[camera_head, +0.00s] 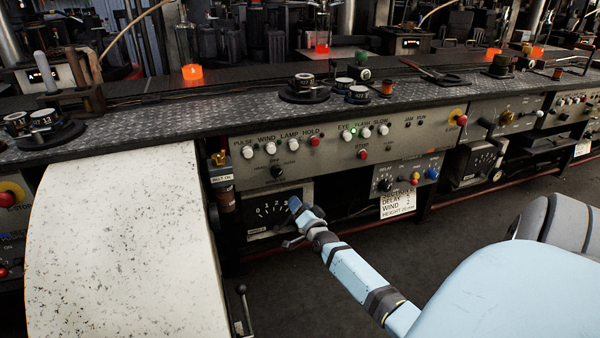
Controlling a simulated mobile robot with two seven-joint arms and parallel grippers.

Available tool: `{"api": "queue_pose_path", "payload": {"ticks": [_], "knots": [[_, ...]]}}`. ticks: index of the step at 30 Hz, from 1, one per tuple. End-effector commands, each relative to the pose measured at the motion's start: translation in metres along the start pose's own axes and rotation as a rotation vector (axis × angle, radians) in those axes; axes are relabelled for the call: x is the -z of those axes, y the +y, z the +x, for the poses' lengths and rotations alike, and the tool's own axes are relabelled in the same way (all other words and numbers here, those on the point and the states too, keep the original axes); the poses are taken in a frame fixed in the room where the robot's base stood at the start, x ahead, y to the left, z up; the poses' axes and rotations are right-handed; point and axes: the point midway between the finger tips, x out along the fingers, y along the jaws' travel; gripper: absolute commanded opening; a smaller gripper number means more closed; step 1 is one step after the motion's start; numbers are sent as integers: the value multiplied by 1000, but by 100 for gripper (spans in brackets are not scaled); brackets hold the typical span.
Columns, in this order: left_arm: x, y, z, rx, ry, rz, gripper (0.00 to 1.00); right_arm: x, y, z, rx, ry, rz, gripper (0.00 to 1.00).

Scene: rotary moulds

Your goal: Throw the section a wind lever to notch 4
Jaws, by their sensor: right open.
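The section's lever box (258,212) sits below the front panel, left of centre, with a dark dial numbered from 0 upward. My right gripper (295,224) is open in front of the dial's right side, its arm coming in from the lower right. It hides the dial's high-number end. I cannot make out the lever's handle behind the fingers, nor which notch it is in, nor whether the gripper touches it. A card (398,204) hanging to the right carries lines for delay, wind and height. My left gripper is not in view.
A panel of buttons and lamps (330,142) runs above the lever box. A white speckled sheet (125,245) slopes down at left. Another lever (243,300) stands low beside it. Dark floor (470,225) lies open in front.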

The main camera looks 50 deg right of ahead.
Motion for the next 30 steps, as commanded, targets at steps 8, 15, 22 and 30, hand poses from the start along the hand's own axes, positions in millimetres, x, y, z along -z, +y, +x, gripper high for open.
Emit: {"api": "queue_pose_path", "payload": {"ticks": [8,15,22,30], "knots": [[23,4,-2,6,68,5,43,2,-2,-48,-3,-3,0,56],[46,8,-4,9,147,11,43,2,-1,-101,-3,-2,-1,56],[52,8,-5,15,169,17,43,1,0,-131,-2,-1,0,56],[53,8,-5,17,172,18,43,0,0,-136,-1,0,1,56]]}}
